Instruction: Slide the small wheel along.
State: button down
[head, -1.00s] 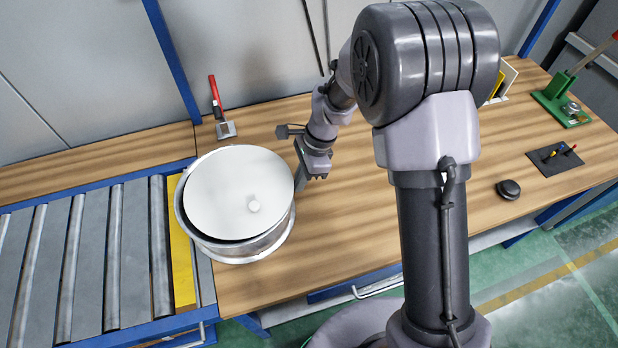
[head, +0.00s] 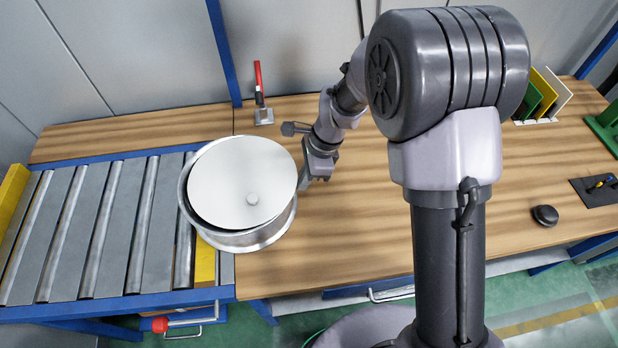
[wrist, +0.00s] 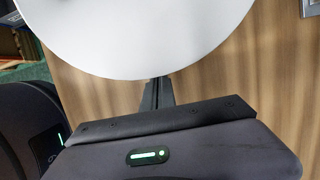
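The wheel is a silvery metal rim (head: 262,236) with a flat white disc (head: 236,190) and a small knob on top. In the head view it lies flat, straddling the seam between the wooden bench and the roller conveyor. My gripper (head: 306,183) is at the wheel's right side, low near the bench top. In the wrist view the white disc (wrist: 140,35) fills the upper part. My gripper's dark fingers (wrist: 157,92) are close together, with tips reaching the disc's edge. Whether they touch the rim is hidden beneath the disc.
The roller conveyor (head: 140,225) is empty left of the wheel, with a yellow block (head: 12,200) at its far left. A red-handled tool (head: 262,100) stands behind the wheel. A black puck-like object (head: 545,215) sits on the right. Bench behind my gripper is mostly clear.

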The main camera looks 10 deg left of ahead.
jog(key=shift+s+a+p, duration=0.2)
jog(key=shift+s+a, duration=0.4)
jog(key=shift+a, duration=1.3)
jog(key=shift+s+a+p, duration=0.15)
jog(key=shift+s+a, duration=0.5)
jog(key=shift+a, duration=1.25)
jog(key=shift+s+a+p, duration=0.2)
jog(key=shift+s+a, duration=0.4)
jog(key=shift+a, duration=1.3)
jog(key=shift+d, duration=0.1)
